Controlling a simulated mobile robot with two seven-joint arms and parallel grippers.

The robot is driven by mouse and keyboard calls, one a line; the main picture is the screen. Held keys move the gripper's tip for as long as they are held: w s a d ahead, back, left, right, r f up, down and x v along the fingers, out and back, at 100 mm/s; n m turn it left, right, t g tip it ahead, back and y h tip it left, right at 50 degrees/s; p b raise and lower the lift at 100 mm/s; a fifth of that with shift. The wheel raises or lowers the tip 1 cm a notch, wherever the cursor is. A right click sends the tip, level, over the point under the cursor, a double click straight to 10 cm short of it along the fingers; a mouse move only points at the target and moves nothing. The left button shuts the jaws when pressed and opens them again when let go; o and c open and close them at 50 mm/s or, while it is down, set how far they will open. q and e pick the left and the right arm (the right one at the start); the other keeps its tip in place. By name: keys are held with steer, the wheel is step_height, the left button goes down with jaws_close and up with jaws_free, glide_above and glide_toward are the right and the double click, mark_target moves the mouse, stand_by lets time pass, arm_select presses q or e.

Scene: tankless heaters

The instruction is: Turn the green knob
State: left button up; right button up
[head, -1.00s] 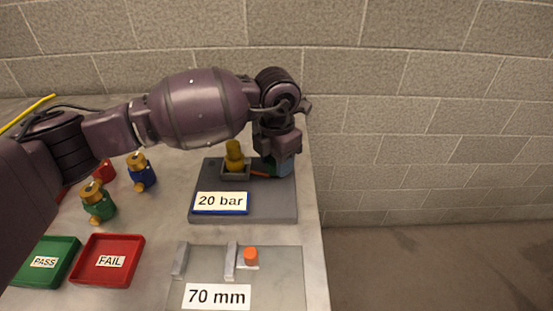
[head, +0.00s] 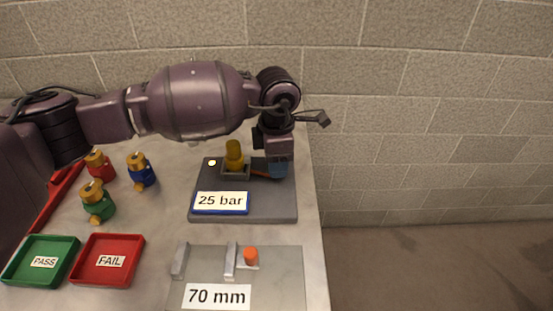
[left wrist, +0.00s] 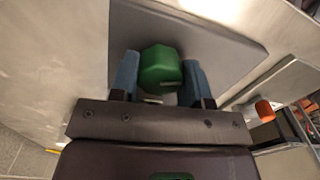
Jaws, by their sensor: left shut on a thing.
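The green knob (left wrist: 160,68) shows in the left wrist view between the two blue fingers of my left gripper (left wrist: 160,80), which is shut on it. In the head view my left gripper (head: 278,165) points down at the right part of the grey test stand (head: 270,205), and the knob is hidden there. The stand's label (head: 220,202) reads 25 bar. A small pale yellow light (head: 212,162) shows on the stand's back left corner. A yellow-brass part (head: 234,154) stands in the stand's holder.
Green PASS (head: 62,277) and red FAIL (head: 128,282) trays lie at the front left. Brass-topped valves with red (head: 98,168), blue (head: 143,178) and green (head: 99,210) bodies stand behind them. A 70 mm gauge plate (head: 285,285) lies in front of the stand. A block wall (head: 420,100) is behind.

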arm_select(q)
steer(key=shift+m, duration=0.7)
steer(key=o, duration=0.9)
steer(key=shift+o, duration=0.2)
steer(key=shift+r, duration=0.1)
steer(key=shift+r, duration=0.35)
step_height(320, 180, up, 9)
steer(key=shift+r+p, duration=0.1)
steer(key=shift+p, duration=0.45)
steer(key=shift+r, duration=0.35)
